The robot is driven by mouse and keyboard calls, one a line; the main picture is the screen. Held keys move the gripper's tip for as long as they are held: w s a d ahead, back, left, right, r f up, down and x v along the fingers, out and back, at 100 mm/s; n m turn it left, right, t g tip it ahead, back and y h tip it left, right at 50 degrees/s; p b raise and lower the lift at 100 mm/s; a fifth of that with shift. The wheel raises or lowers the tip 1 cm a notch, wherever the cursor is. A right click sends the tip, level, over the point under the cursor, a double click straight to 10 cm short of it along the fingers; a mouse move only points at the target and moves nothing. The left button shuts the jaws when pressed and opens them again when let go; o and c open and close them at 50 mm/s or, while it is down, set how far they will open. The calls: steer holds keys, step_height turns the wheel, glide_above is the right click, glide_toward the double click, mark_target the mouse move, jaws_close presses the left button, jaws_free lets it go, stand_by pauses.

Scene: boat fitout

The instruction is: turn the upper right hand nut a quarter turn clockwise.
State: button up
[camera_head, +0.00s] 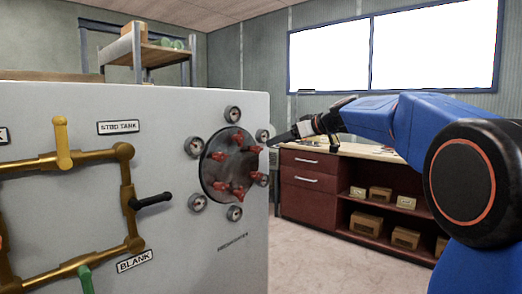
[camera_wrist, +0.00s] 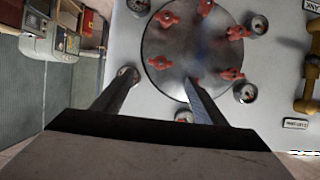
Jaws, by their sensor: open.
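A round metal disc (camera_head: 222,163) on the grey panel carries a ring of several red wing nuts. The upper right nut (camera_head: 257,149) shows at the disc's right side in the head view. The wrist view looks turned upside down against the head view; there this nut (camera_wrist: 159,62) lies at the disc's lower left, with its wings roughly sideways. My gripper (camera_wrist: 163,77) is open and empty, its two fingers reaching toward the disc with the nut seen between and just beyond their tips. In the head view my gripper (camera_head: 272,143) is right of the nut; contact cannot be told.
Several round gauges (camera_head: 232,114) surround the disc. Brass pipes with a yellow handle (camera_head: 62,143) and a black handle (camera_head: 151,201) are on the panel to the left. A dark red cabinet (camera_head: 305,185) stands behind. Open floor (camera_head: 325,262) lies right of the panel.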

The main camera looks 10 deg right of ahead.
mark_target(259, 149)
steer(key=x, duration=1.1)
steer(key=shift+c, duration=0.3)
steer(key=c, duration=1)
